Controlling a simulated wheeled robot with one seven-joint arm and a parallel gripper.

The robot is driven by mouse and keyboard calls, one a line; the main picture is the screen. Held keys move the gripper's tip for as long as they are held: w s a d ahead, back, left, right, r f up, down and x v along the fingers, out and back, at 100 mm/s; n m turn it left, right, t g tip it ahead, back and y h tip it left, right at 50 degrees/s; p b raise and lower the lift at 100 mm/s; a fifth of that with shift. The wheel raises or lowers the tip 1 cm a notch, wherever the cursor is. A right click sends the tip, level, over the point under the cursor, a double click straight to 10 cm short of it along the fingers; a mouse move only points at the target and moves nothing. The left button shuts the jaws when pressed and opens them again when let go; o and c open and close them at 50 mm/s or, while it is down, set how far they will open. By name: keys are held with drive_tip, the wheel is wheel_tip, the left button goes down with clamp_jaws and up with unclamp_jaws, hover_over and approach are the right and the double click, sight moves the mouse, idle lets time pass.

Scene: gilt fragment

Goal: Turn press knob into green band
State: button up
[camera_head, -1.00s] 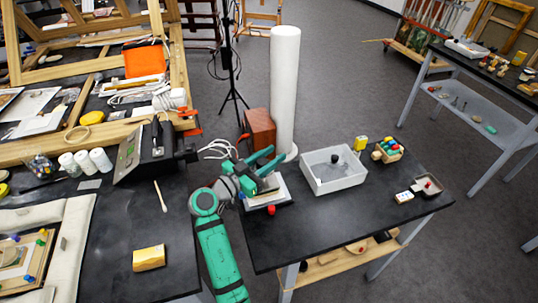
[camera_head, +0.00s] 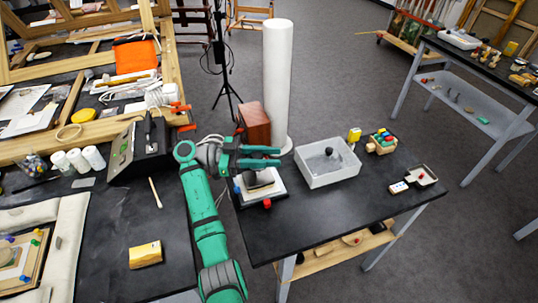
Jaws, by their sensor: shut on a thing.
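The press (camera_head: 277,192) is a small white-based device on the near left of the dark right-hand table, with a grey block on it, a red part at its front and a blue part at its left. My green gripper (camera_head: 279,157) is over the press's back edge, its two fingers pointing right with a narrow gap between them. It is shut on what appears to be the press knob, which the fingers hide. No green band can be made out on the press.
A white tray (camera_head: 325,178) with a dark round thing stands right of the press. A wooden box of coloured pieces (camera_head: 381,146) and a small dish (camera_head: 422,176) lie farther right. A white column (camera_head: 277,80) and brown box (camera_head: 254,124) stand behind. The table's front right is clear.

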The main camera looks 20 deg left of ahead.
drive_tip(key=shift+s+d+f+m+g, duration=0.15)
drive_tip(key=shift+m+g, duration=0.25)
drive_tip(key=shift+g, duration=0.2)
drive_tip(key=shift+c, duration=0.2)
drive_tip(key=o, duration=1.1)
drive_tip(key=shift+a, duration=0.5)
drive_tip(key=shift+s+a, duration=0.3)
drive_tip(key=shift+a, duration=1.3)
drive_tip(key=shift+s+a, duration=0.25)
drive_tip(key=shift+a, duration=1.4)
drive_tip(key=shift+s+a, duration=0.3)
drive_tip(key=shift+a, duration=1.3)
